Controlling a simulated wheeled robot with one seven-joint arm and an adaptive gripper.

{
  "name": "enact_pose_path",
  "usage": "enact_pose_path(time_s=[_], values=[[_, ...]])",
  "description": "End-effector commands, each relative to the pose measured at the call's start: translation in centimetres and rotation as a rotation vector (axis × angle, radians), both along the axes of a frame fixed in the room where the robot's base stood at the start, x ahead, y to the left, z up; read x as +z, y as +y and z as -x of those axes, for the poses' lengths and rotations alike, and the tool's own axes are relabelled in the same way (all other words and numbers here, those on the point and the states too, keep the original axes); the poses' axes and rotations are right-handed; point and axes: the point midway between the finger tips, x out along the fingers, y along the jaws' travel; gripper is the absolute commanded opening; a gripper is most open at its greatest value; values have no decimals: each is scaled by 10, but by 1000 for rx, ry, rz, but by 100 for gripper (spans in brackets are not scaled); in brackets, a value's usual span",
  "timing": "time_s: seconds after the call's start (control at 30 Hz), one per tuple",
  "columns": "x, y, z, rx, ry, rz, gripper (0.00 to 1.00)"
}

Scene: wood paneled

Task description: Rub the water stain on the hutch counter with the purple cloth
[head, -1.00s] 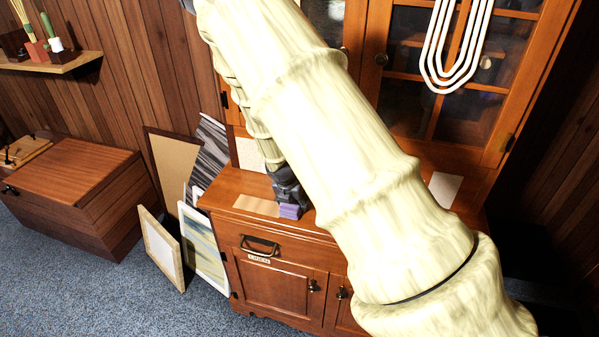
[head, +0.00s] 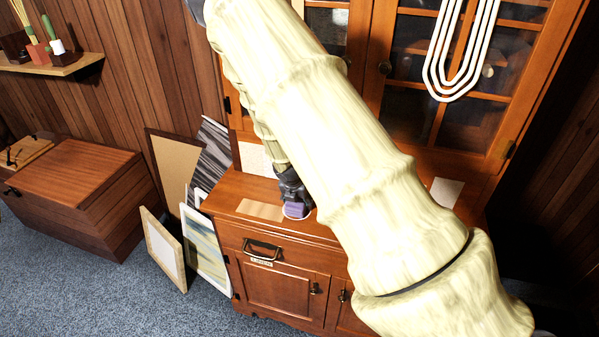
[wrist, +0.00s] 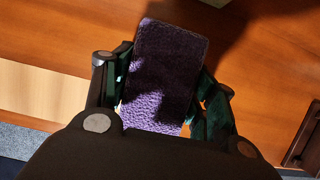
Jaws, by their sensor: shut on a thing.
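The purple cloth (wrist: 165,65) is a folded, fuzzy rectangle between the fingers of my gripper (wrist: 160,90) in the wrist view. My gripper is shut on it. In the head view my gripper (head: 292,188) is low over the hutch counter (head: 238,188), with the cloth (head: 296,210) at its lower end near the front edge. A thin pale rim shows around the cloth's lower edge; I cannot tell if it is the water stain. I cannot tell whether the cloth touches the counter. My arm hides the counter's middle.
A pale flat rectangle (head: 260,209) lies on the counter left of the cloth, also in the wrist view (wrist: 45,92). Another pale sheet (head: 447,191) is at right. Glass doors (head: 410,100) stand behind. Frames (head: 205,250) lean at the hutch's left, near a wooden chest (head: 75,185).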

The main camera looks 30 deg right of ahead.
Motion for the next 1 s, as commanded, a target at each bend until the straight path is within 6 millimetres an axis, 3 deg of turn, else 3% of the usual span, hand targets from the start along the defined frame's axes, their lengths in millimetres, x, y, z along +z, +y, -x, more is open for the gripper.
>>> enact_pose_path(time_s=[0.17,1.0], values=[[-3,-10,-5,3,0,1,31],[76,-12,-8,8,-2,1,30]])
